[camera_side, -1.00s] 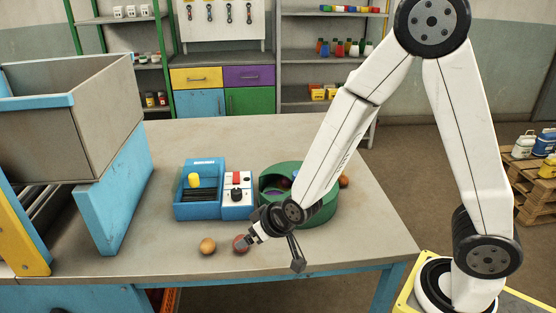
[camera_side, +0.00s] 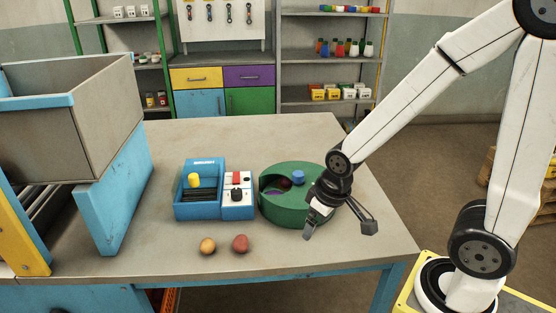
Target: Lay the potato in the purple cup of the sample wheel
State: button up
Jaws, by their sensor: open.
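A tan, potato-like round thing (camera_side: 207,246) lies on the table near its front edge. A reddish round thing (camera_side: 240,244) lies just right of it; I cannot tell for sure which is the potato. The green sample wheel (camera_side: 292,212) stands behind and to the right, with a blue knob (camera_side: 298,177) on top. Its cut-out shows a patch of the purple cup (camera_side: 274,192) and a dark red thing (camera_side: 284,183). My gripper (camera_side: 312,224) is open and empty, in front of the wheel's right side, apart from both round things. My wrist hides part of the wheel.
A blue box (camera_side: 197,209) with a yellow knob and a white control panel (camera_side: 237,209) stand left of the wheel. A large grey bin (camera_side: 90,130) on a blue support fills the left. The table's front right is clear.

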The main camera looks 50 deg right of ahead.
jog(key=m+g, duration=0.1)
jog(key=m, duration=0.6)
send_over(206, 241)
jog(key=f, duration=0.2)
jog(key=shift+s+a+f+h, duration=0.15)
jog(key=shift+a+f+h, duration=0.1)
jog(key=shift+f+h, duration=0.15)
jog(key=shift+d+f, duration=0.1)
jog(key=shift+f, duration=1.2)
jog(key=shift+w+d+f, duration=0.1)
jog(key=shift+d+f, duration=0.05)
jog(key=shift+f, duration=1.15)
jog(key=shift+w+d+f, duration=0.1)
jog(key=shift+f, duration=1.15)
